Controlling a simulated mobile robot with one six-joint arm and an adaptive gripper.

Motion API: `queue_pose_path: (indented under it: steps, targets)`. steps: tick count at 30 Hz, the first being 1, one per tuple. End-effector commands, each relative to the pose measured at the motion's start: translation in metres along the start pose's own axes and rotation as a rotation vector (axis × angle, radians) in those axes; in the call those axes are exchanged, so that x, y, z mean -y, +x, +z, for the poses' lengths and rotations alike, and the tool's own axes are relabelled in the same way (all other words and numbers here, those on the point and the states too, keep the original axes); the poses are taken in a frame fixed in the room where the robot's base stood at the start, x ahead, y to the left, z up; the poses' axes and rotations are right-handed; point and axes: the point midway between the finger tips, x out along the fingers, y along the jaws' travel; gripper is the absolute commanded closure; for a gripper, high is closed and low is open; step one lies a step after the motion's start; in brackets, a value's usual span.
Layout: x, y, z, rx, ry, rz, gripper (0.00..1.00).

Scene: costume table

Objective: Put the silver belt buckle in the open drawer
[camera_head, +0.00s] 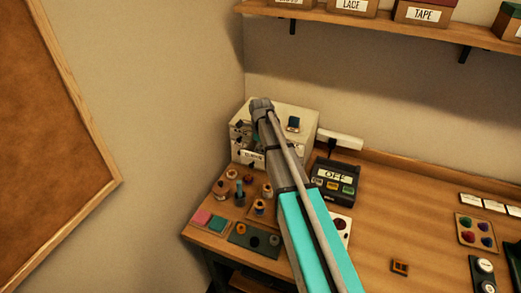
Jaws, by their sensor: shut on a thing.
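A small white cabinet of drawers (300,115) stands at the back left corner of the table. My arm reaches across the table, and its wrist is in front of the cabinet. My gripper (243,139) is at the cabinet's front, small, dark and partly hidden by my wrist. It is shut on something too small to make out. I cannot see the silver belt buckle elsewhere on the table. The wrist covers part of the drawer fronts, so I cannot clearly tell which drawer is open.
A dark box with an OFF sign (335,175) stands right of the cabinet. Thread spools (267,190) and a dark green holed tray (240,234) are in front. A small orange-brown square frame (400,267) lies front right. A shelf (385,22) hangs above. The middle right tabletop is clear.

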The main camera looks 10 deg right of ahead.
Motion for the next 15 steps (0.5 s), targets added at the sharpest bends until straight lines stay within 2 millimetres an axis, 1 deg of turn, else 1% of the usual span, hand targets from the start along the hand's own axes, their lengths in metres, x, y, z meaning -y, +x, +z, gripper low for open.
queue_pose_path:
  steps: [6, 7, 9, 15]
  targets:
    - [-0.0001, 0.0039, 0.0002, 0.000, 0.000, 0.000, 0.86]
    - [-0.0001, 0.0037, 0.0002, 0.000, 0.000, 0.000, 0.36]
    - [-0.0002, 0.0028, 0.0002, 0.000, 0.000, 0.000, 0.24]
    - [-0.0002, 0.0028, 0.0003, 0.000, 0.000, 0.000, 0.24]
